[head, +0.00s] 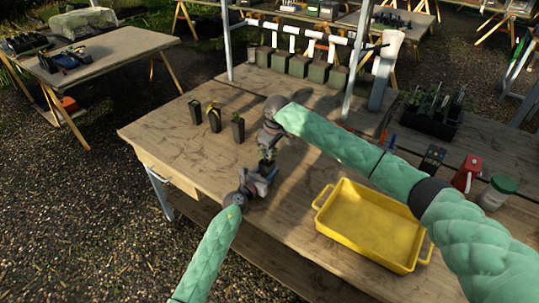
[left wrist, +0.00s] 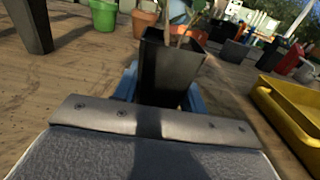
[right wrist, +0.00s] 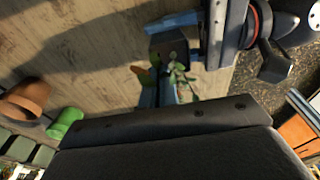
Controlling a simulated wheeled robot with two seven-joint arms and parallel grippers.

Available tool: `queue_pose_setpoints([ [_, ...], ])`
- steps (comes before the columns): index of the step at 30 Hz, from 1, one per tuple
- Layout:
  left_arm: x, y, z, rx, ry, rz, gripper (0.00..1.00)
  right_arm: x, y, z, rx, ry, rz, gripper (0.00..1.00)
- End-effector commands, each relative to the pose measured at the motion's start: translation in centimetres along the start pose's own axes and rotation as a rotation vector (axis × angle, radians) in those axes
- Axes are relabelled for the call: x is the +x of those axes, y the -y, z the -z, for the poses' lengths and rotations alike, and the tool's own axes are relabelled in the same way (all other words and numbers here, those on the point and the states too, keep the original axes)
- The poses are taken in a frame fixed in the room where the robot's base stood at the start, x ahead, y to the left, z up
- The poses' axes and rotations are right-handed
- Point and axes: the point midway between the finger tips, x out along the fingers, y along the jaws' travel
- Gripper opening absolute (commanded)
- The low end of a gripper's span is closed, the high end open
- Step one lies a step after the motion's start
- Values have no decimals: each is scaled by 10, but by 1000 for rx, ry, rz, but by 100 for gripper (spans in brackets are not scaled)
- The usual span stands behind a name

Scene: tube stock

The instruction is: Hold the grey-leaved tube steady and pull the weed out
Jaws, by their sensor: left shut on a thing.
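A dark square tube with small grey-green leaves (head: 267,163) is between the fingers of my left gripper (head: 264,174), upright near the bench's front edge. In the left wrist view the black tube (left wrist: 168,68) fills the gap between the blue fingers, its stems rising out of the top of the frame. My right gripper (head: 268,140) is just behind and above the tube. In the right wrist view the leaves (right wrist: 178,76) lie close to its fingertips (right wrist: 165,88). I cannot make out the weed separately, or whether the right fingers are closed on anything.
Three dark tubes (head: 214,117) stand to the left on the bench (head: 165,130). A yellow tray (head: 325,219) lies to the right. Several green-grey pots (head: 297,66) line the back. A red item (head: 467,174) and a green-lidded jar (head: 496,192) stand far right.

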Motion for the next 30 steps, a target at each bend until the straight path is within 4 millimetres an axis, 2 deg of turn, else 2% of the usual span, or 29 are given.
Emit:
queue_pose_setpoints([
  [15,0,0,0,0,0,0,15,-82,0,13,-1,-2,0,0],
  [21,0,0,0,0,0,0,15,-94,0,14,0,0,0,0],
  [29,0,0,0,0,0,0,15,-95,0,14,0,0,0,0],
  [30,0,0,0,0,0,0,50,-95,0,14,0,0,0,0],
])
